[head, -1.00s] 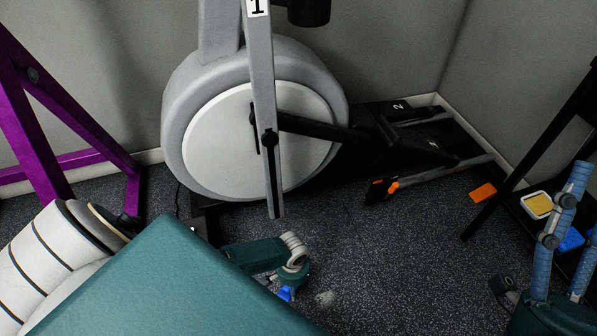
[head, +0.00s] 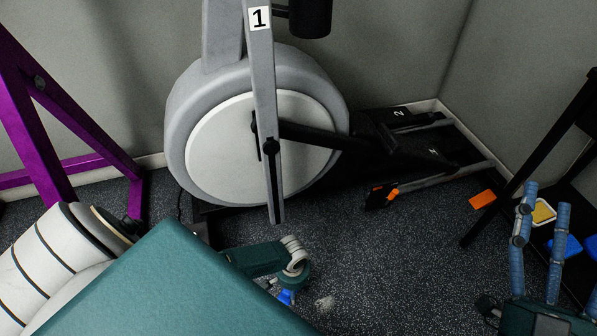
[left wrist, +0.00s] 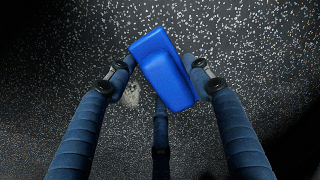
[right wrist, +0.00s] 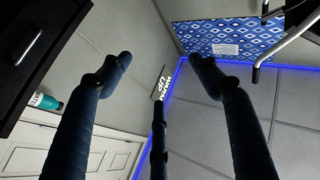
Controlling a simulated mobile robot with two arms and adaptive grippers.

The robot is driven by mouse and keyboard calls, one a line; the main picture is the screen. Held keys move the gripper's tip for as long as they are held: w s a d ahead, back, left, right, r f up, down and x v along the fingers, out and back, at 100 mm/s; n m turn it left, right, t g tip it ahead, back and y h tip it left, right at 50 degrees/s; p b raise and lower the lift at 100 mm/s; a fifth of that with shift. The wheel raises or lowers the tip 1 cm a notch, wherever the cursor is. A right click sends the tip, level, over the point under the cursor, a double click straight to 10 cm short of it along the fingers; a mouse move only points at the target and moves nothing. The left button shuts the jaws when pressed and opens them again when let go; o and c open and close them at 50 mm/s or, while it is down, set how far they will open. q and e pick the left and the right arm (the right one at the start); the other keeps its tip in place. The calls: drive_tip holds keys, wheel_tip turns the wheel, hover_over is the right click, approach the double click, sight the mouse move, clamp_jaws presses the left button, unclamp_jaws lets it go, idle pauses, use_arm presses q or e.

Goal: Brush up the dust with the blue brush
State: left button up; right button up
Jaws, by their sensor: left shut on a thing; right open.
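My left gripper (left wrist: 160,66) is shut on the blue brush (left wrist: 168,82), whose body sits between the fingertips just above the dark speckled floor. In the head view the brush (head: 286,297) shows only as a small blue patch below my left wrist, and its bristles are hidden. A pale smudge of dust (head: 325,303) lies on the floor just right of the brush. It also shows in the left wrist view (left wrist: 131,95), beside the left finger. My right gripper (head: 546,200) is open and empty, fingers pointing up, at the right of the head view.
A grey exercise machine (head: 230,145) stands against the wall, with its black base reaching right. A purple frame (head: 45,120) is at left. An orange block (head: 482,199) lies on the floor. A dark rack at right holds a yellow sponge (head: 543,212) and blue items. Floor at centre right is clear.

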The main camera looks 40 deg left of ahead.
use_arm(q)
drive_tip(key=shift+r, duration=0.3)
drive_tip(key=shift+r+p, duration=0.35)
drive_tip(key=shift+p, duration=0.25)
drive_tip(key=shift+r+p, duration=0.25)
drive_tip(key=shift+p, duration=0.05)
drive_tip(key=shift+r, duration=0.2)
use_arm(e)
wheel_tip(320, 180, down, 13)
drive_tip(key=w+d+g+h, duration=0.1)
drive_tip(key=w+g+h, duration=0.1)
drive_tip(key=g, duration=0.4)
drive_tip(key=shift+d+r, duration=0.2)
drive_tip(key=shift+d, duration=0.05)
